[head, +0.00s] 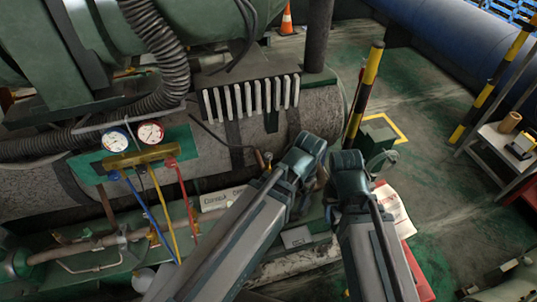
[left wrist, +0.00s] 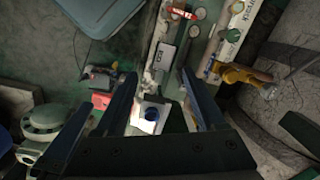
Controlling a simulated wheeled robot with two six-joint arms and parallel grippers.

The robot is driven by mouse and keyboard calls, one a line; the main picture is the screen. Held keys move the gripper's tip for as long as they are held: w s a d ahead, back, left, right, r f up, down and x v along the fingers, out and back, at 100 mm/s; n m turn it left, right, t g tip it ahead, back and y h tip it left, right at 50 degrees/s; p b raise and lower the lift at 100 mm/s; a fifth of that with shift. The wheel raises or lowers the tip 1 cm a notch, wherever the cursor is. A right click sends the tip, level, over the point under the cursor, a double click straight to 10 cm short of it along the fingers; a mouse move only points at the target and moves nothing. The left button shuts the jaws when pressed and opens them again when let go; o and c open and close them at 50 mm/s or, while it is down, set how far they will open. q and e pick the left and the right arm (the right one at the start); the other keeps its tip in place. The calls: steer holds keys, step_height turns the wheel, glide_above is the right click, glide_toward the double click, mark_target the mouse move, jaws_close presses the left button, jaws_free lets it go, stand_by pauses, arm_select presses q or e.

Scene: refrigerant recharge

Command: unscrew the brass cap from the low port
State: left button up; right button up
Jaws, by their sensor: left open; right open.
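A brass fitting (left wrist: 240,75) with a silvery end lies to the right of my left gripper in the left wrist view; I cannot tell a separate cap on it. My left gripper (left wrist: 160,74) is open, with its two dark fingers apart and nothing held between them. My right gripper (head: 378,166) is small and partly hidden beyond my right arm; no held object shows.
Left of my arms, a gauge manifold (head: 140,156) has two dials and blue, yellow and red hoses. A large grey cylinder (head: 335,110) lies behind it. A yellow-black post (head: 365,90) stands beyond my arms. A shelf cart (head: 500,150) stands right; open green floor lies between.

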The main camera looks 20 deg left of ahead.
arm_select(q)
steer(key=w+a+m, duration=0.3)
steer(key=m, duration=0.2)
steer(key=w+a+m, duration=0.2)
steer(key=w+m, duration=0.2)
steer(key=m, duration=0.1)
steer(key=w+a+m+h, duration=0.1)
steer(key=w+a+m, duration=0.2)
steer(key=w+m, duration=0.1)
steer(key=shift+w+a+r+m, duration=0.25)
steer(key=shift+a+m, duration=0.1)
steer(key=shift+m, duration=0.15)
steer(key=shift+w+a+m, duration=0.25)
steer(key=shift+a+m, duration=0.1)
steer(key=shift+m, duration=0.25)
step_height(320, 180, down, 9)
steer(key=b, duration=0.8)
steer(key=shift+r, duration=0.1)
